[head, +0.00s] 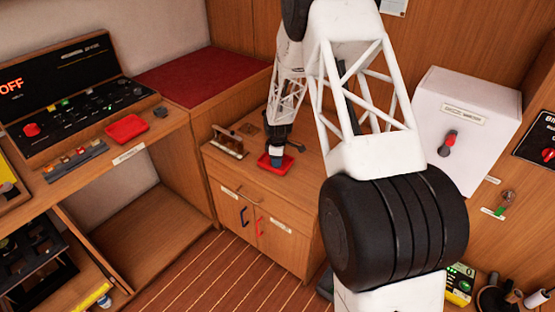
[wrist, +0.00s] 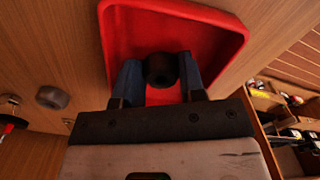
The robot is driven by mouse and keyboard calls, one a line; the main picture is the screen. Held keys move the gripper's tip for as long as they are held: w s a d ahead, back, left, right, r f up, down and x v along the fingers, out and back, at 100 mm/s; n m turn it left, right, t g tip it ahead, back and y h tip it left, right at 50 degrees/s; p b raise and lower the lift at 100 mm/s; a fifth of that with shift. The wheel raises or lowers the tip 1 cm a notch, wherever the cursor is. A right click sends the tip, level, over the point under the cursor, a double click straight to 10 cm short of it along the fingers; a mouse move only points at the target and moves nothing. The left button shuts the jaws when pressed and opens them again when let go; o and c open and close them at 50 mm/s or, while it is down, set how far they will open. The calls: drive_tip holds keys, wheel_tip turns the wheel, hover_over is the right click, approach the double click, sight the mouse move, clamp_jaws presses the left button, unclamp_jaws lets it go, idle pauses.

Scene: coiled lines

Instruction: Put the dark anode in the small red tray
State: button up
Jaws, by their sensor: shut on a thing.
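A dark, round anode (wrist: 161,69) with a hole in its end sits between the two blue fingers of my gripper (wrist: 160,78) in the wrist view. My gripper is shut on it. A small red tray (wrist: 190,28) lies just beyond the fingertips in that view. In the head view my gripper (head: 276,156) points down over the same red tray (head: 280,169) on the wooden cabinet top. The anode cannot be made out in the head view. I cannot tell whether it touches the tray floor.
A second red tray (head: 126,129) lies on the left bench by a black control panel (head: 75,105). A wooden rack (head: 228,142) stands left of the cabinet tray. A grey disc (wrist: 52,97) lies beside the tray. A white box (head: 465,130) is at right.

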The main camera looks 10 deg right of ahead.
drive_tip(key=o, duration=0.7)
drive_tip(key=shift+r, duration=0.15)
wheel_tip(320, 180, up, 12)
idle(0.4)
idle(0.6)
